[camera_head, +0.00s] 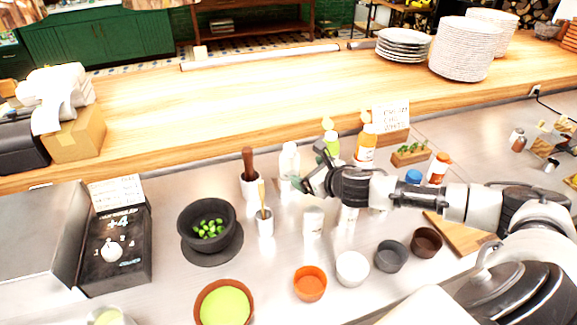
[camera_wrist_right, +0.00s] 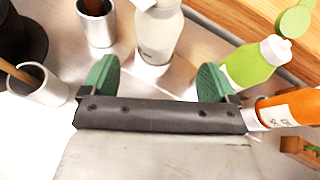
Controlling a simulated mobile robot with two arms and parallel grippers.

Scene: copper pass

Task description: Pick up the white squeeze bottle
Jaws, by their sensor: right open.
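The white squeeze bottle (camera_head: 289,163) stands upright on the steel counter, just left of my right gripper in the head view. In the right wrist view the bottle (camera_wrist_right: 158,38) is a pale, partly see-through body beyond the fingertips, in line with the gap between them. My right gripper (camera_head: 306,181) is open, with green finger pads apart and nothing between them in the wrist view (camera_wrist_right: 157,80). I cannot tell the exact gap to the bottle. My left gripper is not in view.
A green bottle (camera_wrist_right: 250,63) and an orange bottle (camera_wrist_right: 285,108) stand close on the right. A metal cup with a wooden handle (camera_wrist_right: 98,25) stands left of the white bottle. Small bowls, including an orange one (camera_head: 310,284), and a black mortar (camera_head: 190,232) occupy the front counter.

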